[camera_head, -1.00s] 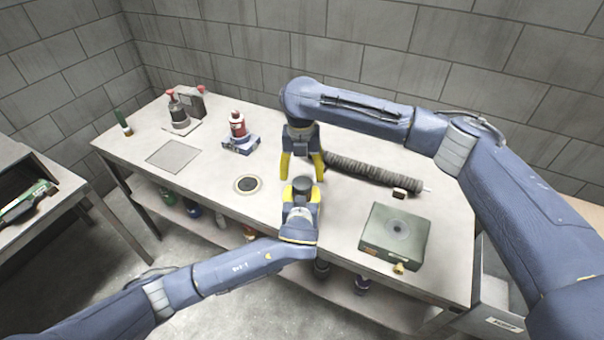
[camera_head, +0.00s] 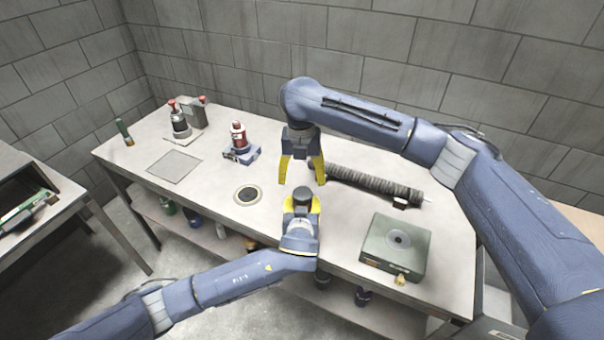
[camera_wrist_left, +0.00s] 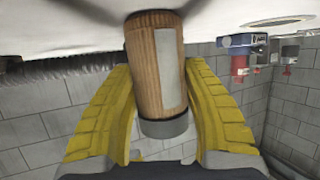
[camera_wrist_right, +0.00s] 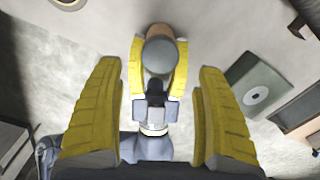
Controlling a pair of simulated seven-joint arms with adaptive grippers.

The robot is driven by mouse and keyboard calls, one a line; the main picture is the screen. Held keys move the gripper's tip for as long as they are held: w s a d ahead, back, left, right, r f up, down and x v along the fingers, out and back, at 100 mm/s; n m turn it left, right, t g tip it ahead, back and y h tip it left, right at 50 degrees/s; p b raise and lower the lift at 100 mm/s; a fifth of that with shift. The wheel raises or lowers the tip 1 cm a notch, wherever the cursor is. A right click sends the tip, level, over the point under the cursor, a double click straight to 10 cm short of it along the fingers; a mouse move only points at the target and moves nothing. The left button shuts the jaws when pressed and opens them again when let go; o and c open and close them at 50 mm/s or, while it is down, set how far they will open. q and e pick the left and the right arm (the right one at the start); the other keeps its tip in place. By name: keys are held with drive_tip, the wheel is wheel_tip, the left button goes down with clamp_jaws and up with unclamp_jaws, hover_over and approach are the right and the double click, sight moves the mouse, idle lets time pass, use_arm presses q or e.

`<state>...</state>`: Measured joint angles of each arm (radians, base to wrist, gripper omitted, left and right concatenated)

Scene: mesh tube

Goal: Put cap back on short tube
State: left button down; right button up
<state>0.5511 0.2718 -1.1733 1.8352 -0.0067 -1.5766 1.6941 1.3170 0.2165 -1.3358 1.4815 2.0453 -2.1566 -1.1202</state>
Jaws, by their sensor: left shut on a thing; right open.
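My left gripper (camera_head: 301,208) is shut on the short tube, holding it upright above the table's front part. In the left wrist view the tube (camera_wrist_left: 150,55) is brown and ribbed with a grey patch, between both yellow fingers. A grey cap-like piece (camera_wrist_left: 165,127) covers its upper end. The head view shows this piece as a dark round top (camera_head: 302,192), and the right wrist view as a grey disc (camera_wrist_right: 160,55). I cannot tell how tightly it sits. My right gripper (camera_head: 302,180) is open and empty just above the tube, its fingers apart from it.
A long dark mesh tube (camera_head: 375,187) lies behind, with a small dark block (camera_head: 401,203) at its right end. A green box (camera_head: 396,248) stands front right. A red bottle (camera_head: 238,136) on a blue base is back left. The table's left middle is mostly clear.

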sight(303, 193)
use_arm(q)
drive_tip(key=shift+f, duration=0.1)
use_arm(e)
drive_tip(key=shift+d+f, duration=0.1)
drive_tip(key=shift+f, duration=3.4)
drive_tip(key=shift+c, duration=0.4)
drive_tip(key=c, duration=1.3)
drive_tip(key=o, duration=1.3)
drive_tip(key=shift+c, duration=0.2)
drive_tip(key=shift+r, duration=2.3)
